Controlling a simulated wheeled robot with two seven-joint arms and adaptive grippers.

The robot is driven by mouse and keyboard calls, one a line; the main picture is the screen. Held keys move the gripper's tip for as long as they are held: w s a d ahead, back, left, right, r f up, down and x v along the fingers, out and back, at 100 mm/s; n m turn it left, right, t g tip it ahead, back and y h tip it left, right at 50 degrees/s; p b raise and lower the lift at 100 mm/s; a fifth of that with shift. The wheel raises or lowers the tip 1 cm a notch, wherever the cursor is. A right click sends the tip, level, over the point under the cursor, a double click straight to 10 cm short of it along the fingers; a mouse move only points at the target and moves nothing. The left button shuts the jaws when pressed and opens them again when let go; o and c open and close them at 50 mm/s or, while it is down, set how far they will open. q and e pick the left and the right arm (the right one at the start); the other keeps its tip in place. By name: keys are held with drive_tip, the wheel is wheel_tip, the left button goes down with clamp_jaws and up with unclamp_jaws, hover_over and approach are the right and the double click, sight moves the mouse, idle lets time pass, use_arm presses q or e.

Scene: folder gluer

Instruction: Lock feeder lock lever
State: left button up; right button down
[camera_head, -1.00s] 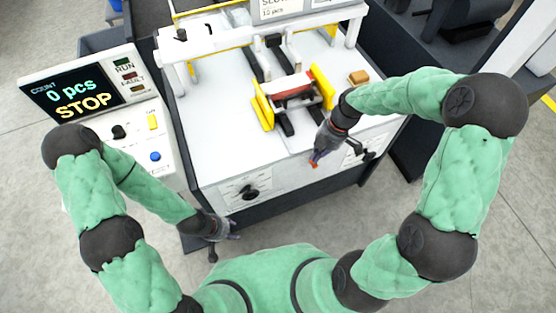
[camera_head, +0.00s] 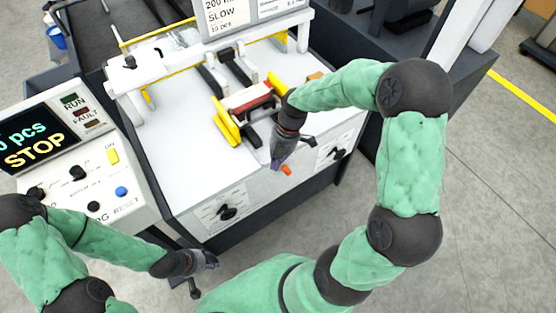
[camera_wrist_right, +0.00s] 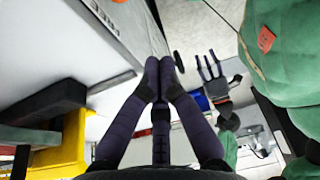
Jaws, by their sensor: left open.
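A small orange-red lever tip (camera_head: 286,170) sticks out at the front face of the white feeder machine (camera_head: 175,160); I take it for the lock lever. My right gripper (camera_head: 276,166) points down just left of the orange tip, near the front edge. In the wrist view its fingertips (camera_wrist_right: 160,64) meet with nothing visible between them. Contact with the lever cannot be told. My left gripper (camera_head: 212,262) is open and empty, low in front of the machine, and shows in the wrist view (camera_wrist_right: 210,72).
A control panel (camera_head: 75,160) reading STOP stands at the left. Black knobs (camera_head: 228,212) (camera_head: 338,154) sit on the front face. A feeder with yellow side guides (camera_head: 226,124) and a red-and-white stack (camera_head: 250,100) is behind my right gripper.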

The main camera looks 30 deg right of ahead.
sight(285, 169)
drive_tip(key=b+x, duration=0.2)
drive_tip(key=x, duration=0.5)
drive_tip(key=d, duration=0.2)
drive_tip(key=w+d+b, duration=0.1)
drive_tip(key=d, duration=0.1)
drive_tip(key=shift+r, duration=0.15)
drive_tip(key=shift+d+r+y, duration=0.15)
drive_tip(key=shift+d+y, duration=0.3)
drive_tip(key=shift+y, duration=0.05)
drive_tip(key=shift+d+r+y, duration=0.15)
drive_tip(key=shift+d+y, duration=0.25)
drive_tip(key=shift+y, duration=0.3)
drive_tip(key=shift+d, duration=0.15)
drive_tip(key=shift+w+d+r+b, duration=0.15)
drive_tip(key=shift+d+b, duration=0.3)
drive_tip(key=shift+d, duration=1.35)
drive_tip(key=shift+d+b, duration=0.2)
drive_tip(key=shift+b, duration=0.1)
